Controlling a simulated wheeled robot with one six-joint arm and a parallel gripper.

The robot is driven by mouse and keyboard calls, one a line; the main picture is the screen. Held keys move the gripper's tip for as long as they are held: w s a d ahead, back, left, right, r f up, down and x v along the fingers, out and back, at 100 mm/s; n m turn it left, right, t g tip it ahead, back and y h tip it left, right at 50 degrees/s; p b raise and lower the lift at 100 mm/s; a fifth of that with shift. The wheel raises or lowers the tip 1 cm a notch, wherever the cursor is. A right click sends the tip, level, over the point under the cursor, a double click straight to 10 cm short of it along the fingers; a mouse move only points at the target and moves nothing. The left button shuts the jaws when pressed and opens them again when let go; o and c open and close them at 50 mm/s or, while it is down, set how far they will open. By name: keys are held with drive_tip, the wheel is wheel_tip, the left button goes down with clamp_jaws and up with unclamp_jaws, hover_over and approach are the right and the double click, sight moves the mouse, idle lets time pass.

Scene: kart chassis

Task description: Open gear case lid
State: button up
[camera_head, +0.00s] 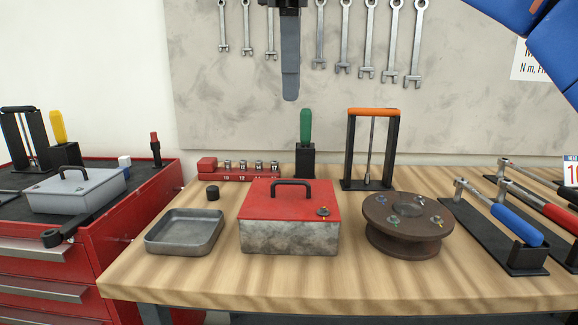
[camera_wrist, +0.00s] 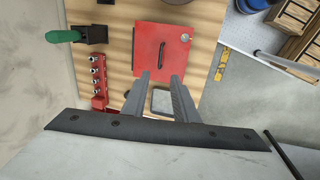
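The gear case (camera_head: 289,237) appears to be the grey mottled box on the wooden bench. Its red lid (camera_head: 262,205) lies flat on it, closed. The red lid (camera_wrist: 150,38) also shows in the wrist view, beyond the fingertips. My gripper (camera_head: 290,97) hangs pointing down, well above the lid. In the wrist view my gripper (camera_wrist: 161,76) is open and empty, its two fingers apart.
A metal tray (camera_head: 185,232) stands left of the case, and a round brown part (camera_head: 405,225) stands close on its right. Behind are a red socket rack (camera_head: 238,170), a green-handled tool (camera_head: 305,130) and an orange-topped stand (camera_head: 373,112). Tools on black holders lie at right.

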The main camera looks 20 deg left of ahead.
hover_over(288, 199)
wheel_tip(288, 199, down, 17)
drive_tip(key=shift+r, duration=0.1)
idle(0.6)
clamp_jaws()
idle(1.3)
